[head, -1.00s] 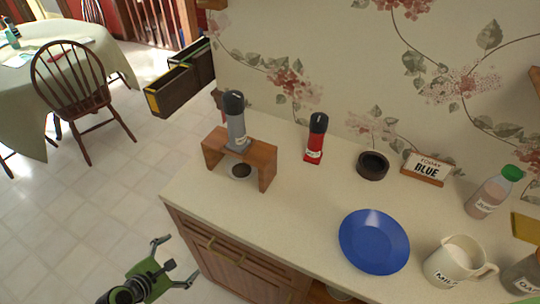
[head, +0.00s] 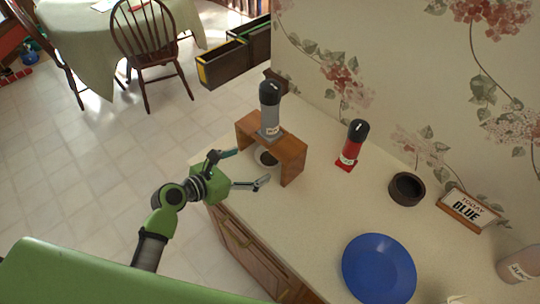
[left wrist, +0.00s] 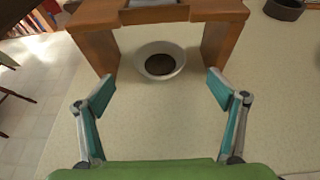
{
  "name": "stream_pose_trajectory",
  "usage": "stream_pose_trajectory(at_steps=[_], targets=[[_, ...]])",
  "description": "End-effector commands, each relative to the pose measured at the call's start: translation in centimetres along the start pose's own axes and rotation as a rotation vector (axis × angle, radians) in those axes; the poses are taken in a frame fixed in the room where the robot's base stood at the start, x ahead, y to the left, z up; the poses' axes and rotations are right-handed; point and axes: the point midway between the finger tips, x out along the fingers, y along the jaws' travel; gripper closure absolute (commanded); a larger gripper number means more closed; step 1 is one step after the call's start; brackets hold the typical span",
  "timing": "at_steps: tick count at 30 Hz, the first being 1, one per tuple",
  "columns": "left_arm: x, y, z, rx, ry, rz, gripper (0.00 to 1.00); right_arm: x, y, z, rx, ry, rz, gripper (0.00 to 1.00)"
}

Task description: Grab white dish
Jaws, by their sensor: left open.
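The white dish (head: 267,157) is a small round bowl with dark brown contents. It sits on the counter under a small wooden stand (head: 291,151), partly hidden by the stand in the head view. In the left wrist view the dish (left wrist: 160,54) shows between the stand's two legs. My left gripper (head: 253,168) is open and empty, just in front of the stand. In the left wrist view its fingertips (left wrist: 161,88) are spread apart on either side of the dish, short of it. My right gripper is not in view.
A grey dispenser (head: 270,108) with a black top stands on the wooden stand. A red dispenser (head: 352,146), a dark round bowl (head: 406,189), a blue plate (head: 380,268) and a sign (head: 468,211) are to the right. Counter in front of the stand is clear.

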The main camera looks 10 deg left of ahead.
Motion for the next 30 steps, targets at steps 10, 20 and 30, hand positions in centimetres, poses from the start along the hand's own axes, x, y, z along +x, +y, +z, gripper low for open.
stream_pose_trajectory(at_steps=[10,20,30], targets=[[3.2,0.0,0.1,0.000,-0.001,0.000,0.13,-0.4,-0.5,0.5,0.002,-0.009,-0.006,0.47],[7.2,0.1,0.0,0.001,0.000,0.000,0.13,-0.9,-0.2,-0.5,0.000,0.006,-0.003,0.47],[7.6,0.1,-0.1,0.001,0.000,0.000,0.26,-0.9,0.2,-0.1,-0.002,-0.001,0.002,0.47]])
